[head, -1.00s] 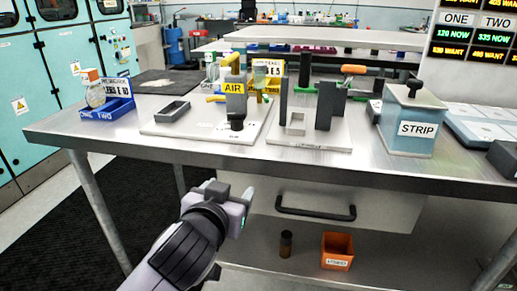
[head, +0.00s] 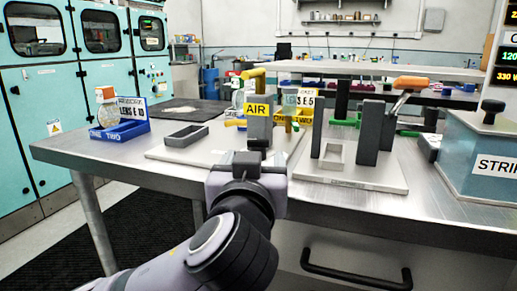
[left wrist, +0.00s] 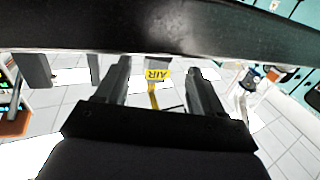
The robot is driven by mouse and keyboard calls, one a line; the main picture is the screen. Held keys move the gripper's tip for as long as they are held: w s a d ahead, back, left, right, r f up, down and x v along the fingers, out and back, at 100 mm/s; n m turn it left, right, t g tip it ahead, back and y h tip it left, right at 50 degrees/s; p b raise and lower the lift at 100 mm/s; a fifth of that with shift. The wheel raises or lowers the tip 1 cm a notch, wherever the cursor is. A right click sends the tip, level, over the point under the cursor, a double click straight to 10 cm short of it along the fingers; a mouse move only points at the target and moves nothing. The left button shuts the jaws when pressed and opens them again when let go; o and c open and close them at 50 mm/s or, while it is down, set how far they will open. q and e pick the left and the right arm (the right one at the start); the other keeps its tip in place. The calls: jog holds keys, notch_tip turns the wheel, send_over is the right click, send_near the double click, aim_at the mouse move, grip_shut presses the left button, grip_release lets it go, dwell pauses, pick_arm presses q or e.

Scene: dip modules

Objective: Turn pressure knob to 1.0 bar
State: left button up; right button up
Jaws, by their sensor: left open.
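The AIR post (head: 258,120) is grey with a yellow AIR label and a yellow handle on top, standing on a pale plate on the bench. A small dark knob (head: 258,144) shows low on its front, partly hidden by my left gripper (head: 247,158). Any scale marks on it cannot be read. My left gripper is in front of the post. In the left wrist view its two fingers (left wrist: 160,75) are apart and empty, with the upside-down AIR label (left wrist: 157,74) showing between them. My right gripper is not in view.
A grey tray (head: 186,135) and a blue bin (head: 120,131) stand to the left. Grey uprights (head: 371,132) on another plate stand close on the right. A blue STRIP box (head: 485,155) is at far right. The bench's front edge (head: 330,210) runs below.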

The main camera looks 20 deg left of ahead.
aim_at(254, 149)
pick_arm(q)
jog(key=shift+x, duration=2.95)
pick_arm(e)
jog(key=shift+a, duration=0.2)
pick_arm(q)
jog(key=c, duration=1.1)
jog(key=shift+o, duration=0.2)
jog(key=shift+a+m+h, duration=0.25)
jog(key=shift+m+h, duration=0.85)
jog(key=shift+h, duration=0.6)
jog(key=shift+m+h+p, duration=0.4)
jog(key=shift+h+p, duration=0.15)
jog(key=shift+h, duration=0.05)
jog(key=m+h+p, duration=0.1)
jog(key=h, duration=0.1)
jog(key=shift+a+m+h+p, duration=0.15)
jog(key=shift+m+h+p, duration=0.55)
jog(key=shift+m+h, duration=0.1)
jog(key=shift+h, duration=0.2)
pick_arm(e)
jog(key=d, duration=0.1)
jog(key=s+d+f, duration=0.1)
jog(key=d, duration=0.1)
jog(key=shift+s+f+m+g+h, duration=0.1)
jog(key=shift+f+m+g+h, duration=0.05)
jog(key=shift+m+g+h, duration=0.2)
